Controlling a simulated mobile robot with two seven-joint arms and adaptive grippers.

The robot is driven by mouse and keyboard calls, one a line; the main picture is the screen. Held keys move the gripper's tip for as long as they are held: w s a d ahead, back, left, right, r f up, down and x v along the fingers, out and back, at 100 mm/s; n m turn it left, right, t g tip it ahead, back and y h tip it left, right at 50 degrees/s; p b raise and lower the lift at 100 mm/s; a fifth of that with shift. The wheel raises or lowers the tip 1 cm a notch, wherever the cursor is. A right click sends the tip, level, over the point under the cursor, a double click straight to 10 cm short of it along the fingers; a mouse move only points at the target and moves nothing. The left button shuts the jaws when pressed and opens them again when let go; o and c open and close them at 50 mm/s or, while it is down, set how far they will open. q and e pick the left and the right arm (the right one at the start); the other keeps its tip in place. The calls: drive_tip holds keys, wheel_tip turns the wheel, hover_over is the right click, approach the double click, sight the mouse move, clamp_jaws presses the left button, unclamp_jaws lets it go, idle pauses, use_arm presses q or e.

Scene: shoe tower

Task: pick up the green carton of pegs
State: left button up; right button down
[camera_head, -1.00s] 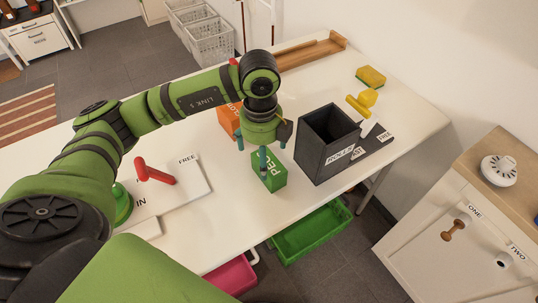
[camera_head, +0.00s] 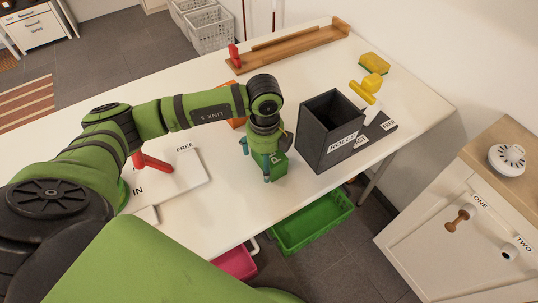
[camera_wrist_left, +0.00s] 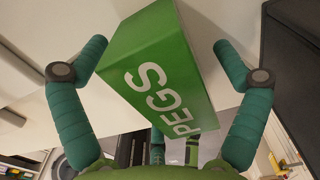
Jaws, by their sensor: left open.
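The green carton of pegs (camera_head: 279,167) stands on the white table, with white lettering on its side. In the left wrist view the carton (camera_wrist_left: 150,75) lies between my left gripper's teal fingers, its PEGS lettering facing the camera. My left gripper (camera_head: 264,160) is open and reaches down over the carton, which it partly hides in the head view. In the left wrist view a visible gap separates the right finger from the carton; the left finger is close to it, and I cannot tell whether it touches.
An orange box (camera_head: 235,122) is partly hidden behind my arm. A green crate (camera_head: 315,222) sits below the table edge.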

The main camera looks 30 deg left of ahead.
use_arm(q)
drive_tip(key=c, duration=1.3)
use_arm(e)
drive_tip(key=shift+s+f, duration=0.1)
drive_tip(key=shift+s, duration=0.9)
